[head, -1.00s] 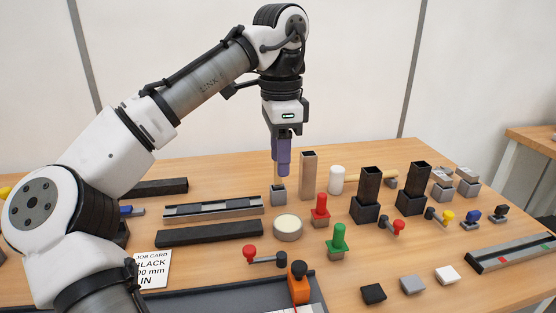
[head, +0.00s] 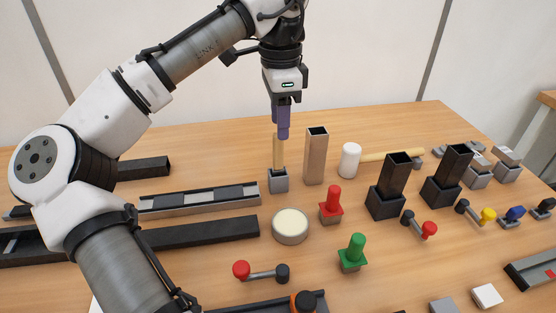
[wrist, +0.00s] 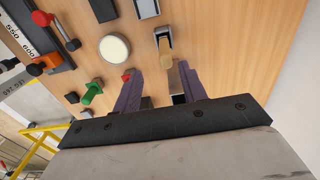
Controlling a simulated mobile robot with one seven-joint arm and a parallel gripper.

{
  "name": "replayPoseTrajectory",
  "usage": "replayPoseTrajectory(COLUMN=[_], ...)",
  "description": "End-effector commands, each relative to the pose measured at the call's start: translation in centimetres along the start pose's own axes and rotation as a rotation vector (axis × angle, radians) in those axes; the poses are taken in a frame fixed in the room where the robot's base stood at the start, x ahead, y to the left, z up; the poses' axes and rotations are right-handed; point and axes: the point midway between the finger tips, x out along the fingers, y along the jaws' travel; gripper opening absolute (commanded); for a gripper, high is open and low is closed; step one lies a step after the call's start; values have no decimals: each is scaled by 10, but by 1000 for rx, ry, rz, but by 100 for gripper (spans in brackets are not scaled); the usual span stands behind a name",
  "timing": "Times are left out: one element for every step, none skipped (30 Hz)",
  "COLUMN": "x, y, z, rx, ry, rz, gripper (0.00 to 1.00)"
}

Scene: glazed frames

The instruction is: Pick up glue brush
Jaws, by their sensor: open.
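The glue brush (head: 278,153) appears as an upright tan handle standing in a small grey holder (head: 278,182). In the wrist view the handle (wrist: 166,52) rises from the holder, past the fingertips and closer to the right finger. My gripper (head: 283,136) has purple fingers pointing down; in the head view its tips are close to the handle's top. In the wrist view my gripper (wrist: 158,68) is open, fingers apart, with nothing clearly held. Whether the tips touch the handle cannot be told. The bristles are hidden in the holder.
A tall brown square tube (head: 316,156) stands close right of the brush and shows by the right finger in the wrist view (wrist: 174,78). A white cylinder (head: 349,160), round tin (head: 290,225), red-handled piece (head: 331,202) and grey rail (head: 200,199) are nearby. Bare table lies behind.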

Motion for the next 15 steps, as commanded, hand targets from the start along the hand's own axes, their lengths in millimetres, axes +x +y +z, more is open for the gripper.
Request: replayPoseTrajectory(x=[8, 13, 18, 20, 23, 25, 26, 28, 30, 33, 36, 42, 46, 50, 56], y=[0, 0, 0, 0, 0, 0, 0, -1, -1, -2, -3, -4, -5, -7, -8], z=[0, 0, 0, 0, 0, 0, 0, 0, 0, 1, 1, 2, 2, 3, 3], rx=[0, -1, -1, 0, 0, 0, 0, 0, -1, -1, -1, -1, -1, -1, -2], ry=[-2, -2, -1, -1, -1, 0, 1, 0, -1, -2, -2, -3, -3, -3, -4], rz=[0, 1, 0, 0, 0, 0, 0, 0, 1, 1, 0, 1, 1, 0, 1], gripper=[42, 42, 42, 42, 42, 42, 42, 42, 42, 42, 42, 42, 42, 42, 42])
